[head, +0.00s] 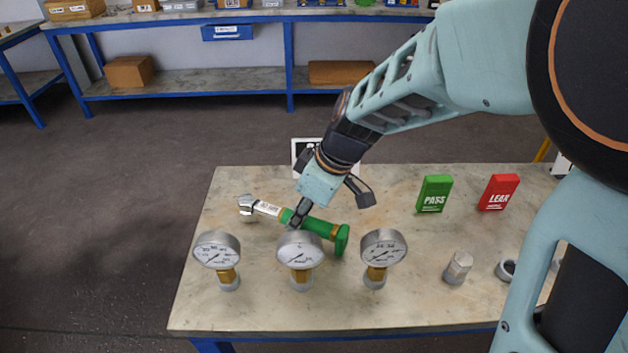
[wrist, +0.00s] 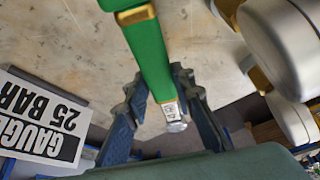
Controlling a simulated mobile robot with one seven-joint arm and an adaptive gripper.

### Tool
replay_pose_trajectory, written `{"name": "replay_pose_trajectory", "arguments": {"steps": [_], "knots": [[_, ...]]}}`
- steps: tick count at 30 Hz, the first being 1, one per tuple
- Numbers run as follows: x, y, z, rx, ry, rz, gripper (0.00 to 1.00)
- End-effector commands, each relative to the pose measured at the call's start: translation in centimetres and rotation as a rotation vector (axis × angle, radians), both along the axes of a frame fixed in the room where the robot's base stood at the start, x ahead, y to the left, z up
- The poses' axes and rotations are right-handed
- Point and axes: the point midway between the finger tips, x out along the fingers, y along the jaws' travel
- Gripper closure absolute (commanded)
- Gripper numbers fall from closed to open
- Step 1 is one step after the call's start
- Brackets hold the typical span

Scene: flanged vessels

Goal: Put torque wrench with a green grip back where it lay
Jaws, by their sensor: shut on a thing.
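The torque wrench with a green grip (head: 322,229) is at the left of the table behind the gauges, its metal head (head: 246,205) to the left and its green end cap to the right. My gripper (head: 295,220) comes down from above and is shut on the wrench at the green grip. In the wrist view the green grip (wrist: 150,50) runs between the two fingers of my gripper (wrist: 160,85). The wrench is close to the tabletop; I cannot tell whether it touches it. The fingertips are partly hidden in the head view.
Three dial gauges (head: 300,250) on brass fittings stand in a row in front of the wrench. A sign reading "GAUGE 25 BAR" (wrist: 40,115) stands behind. A green PASS block (head: 434,194), a red LEAK block (head: 498,192) and a metal fitting (head: 458,267) are to the right.

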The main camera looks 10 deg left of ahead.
Motion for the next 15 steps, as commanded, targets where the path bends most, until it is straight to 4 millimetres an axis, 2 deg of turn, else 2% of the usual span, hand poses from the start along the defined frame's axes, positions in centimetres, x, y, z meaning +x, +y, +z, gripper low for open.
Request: {"name": "replay_pose_trajectory", "arguments": {"steps": [15], "knots": [[0.09, 0.03, -0.49, 0.002, -0.002, -0.001, 1.0]]}}
